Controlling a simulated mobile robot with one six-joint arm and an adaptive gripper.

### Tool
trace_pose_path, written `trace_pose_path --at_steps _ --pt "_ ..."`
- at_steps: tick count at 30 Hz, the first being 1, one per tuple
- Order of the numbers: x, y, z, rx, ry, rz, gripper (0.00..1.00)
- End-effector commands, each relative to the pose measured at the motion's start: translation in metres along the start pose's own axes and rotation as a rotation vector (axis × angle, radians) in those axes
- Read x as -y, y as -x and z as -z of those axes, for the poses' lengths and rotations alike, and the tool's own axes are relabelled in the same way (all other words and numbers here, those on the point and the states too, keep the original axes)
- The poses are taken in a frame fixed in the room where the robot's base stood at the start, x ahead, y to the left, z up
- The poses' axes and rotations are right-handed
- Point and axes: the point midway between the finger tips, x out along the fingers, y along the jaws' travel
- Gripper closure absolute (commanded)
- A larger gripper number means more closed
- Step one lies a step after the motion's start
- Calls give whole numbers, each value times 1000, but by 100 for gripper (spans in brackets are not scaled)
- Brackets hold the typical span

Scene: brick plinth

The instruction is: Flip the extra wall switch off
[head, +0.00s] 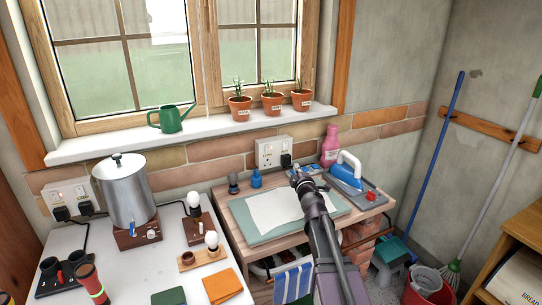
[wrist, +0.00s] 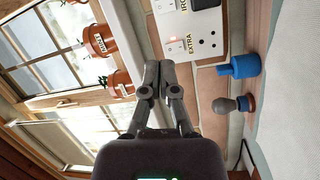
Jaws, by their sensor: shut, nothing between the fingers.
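The white double socket plate (head: 274,153) is on the brick band of the wall below the windowsill. In the wrist view, which is turned sideways, its half labelled EXTRA (wrist: 191,46) has an empty socket and a small rocker switch (wrist: 175,47) with a reddish mark beside it. I cannot tell the rocker's position for sure. The IRON half is partly cut off at the top edge there. My gripper (head: 296,175) is shut and empty, in front of the plate and below it in the head view. In the wrist view its fingertips (wrist: 159,67) appear beside the switch, apparently not touching it.
A blue bottle (head: 256,179) and a grey-knobbed item (head: 233,183) stand by the wall below the plate. A blue iron (head: 346,171) and pink bottle (head: 330,146) are to the right. Potted plants (head: 272,103) and a green watering can (head: 171,119) line the sill above.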

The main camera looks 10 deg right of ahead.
Motion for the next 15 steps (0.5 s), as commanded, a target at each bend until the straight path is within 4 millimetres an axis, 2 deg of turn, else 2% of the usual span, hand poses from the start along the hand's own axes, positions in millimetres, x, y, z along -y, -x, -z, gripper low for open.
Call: trace_pose_path --at_steps 6,15 --pt "11 -8 18 -164 132 -19 100" --pt "17 -9 29 -259 205 -22 100"
